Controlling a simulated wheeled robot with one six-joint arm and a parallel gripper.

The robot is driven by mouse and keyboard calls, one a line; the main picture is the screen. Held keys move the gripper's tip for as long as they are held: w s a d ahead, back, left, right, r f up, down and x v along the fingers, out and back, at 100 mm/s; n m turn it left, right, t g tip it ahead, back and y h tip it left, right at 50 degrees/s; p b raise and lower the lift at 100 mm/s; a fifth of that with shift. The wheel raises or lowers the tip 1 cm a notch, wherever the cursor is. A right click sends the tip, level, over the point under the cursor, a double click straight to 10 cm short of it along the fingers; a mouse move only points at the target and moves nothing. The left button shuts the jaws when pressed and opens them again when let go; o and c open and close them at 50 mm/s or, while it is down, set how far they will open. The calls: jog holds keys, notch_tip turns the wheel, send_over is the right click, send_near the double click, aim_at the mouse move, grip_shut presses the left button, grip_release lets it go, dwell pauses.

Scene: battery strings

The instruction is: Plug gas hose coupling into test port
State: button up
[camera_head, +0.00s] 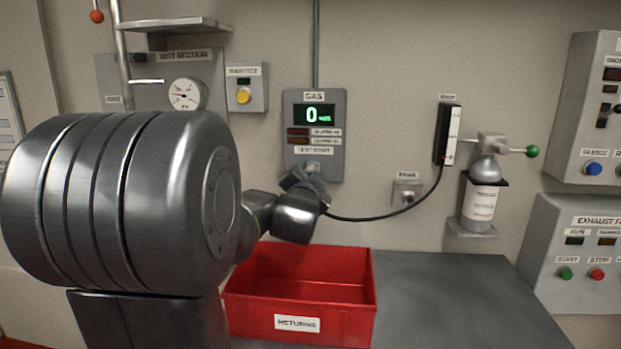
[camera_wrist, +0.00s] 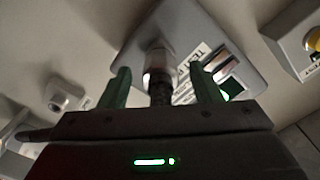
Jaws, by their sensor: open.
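The gas panel (camera_head: 335,165) hangs on the wall with a green "0" on its display and a test port label at its lower part. In the wrist view, a grey metal coupling (camera_wrist: 158,62) stands at the face of the panel (camera_wrist: 190,30), its dark hose end (camera_wrist: 159,94) toward me. It appears to sit on the test port; how deep, I cannot tell. My gripper (camera_wrist: 160,78) is open, with one green finger on each side of the coupling and visible gaps.
A black hose (camera_head: 370,218) runs from the black-and-white wall device (camera_head: 447,133) to my gripper, passing a small wall holder (camera_head: 407,192). A red returns bin (camera_head: 300,290) stands below on the grey bench (camera_head: 450,300).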

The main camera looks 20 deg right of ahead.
jog(key=v, duration=1.2)
jog(key=shift+a, duration=0.2)
jog(key=shift+d, duration=0.1)
jog(key=x, duration=1.3)
jog(key=shift+w+d, duration=0.15)
jog(key=shift+d, duration=0.05)
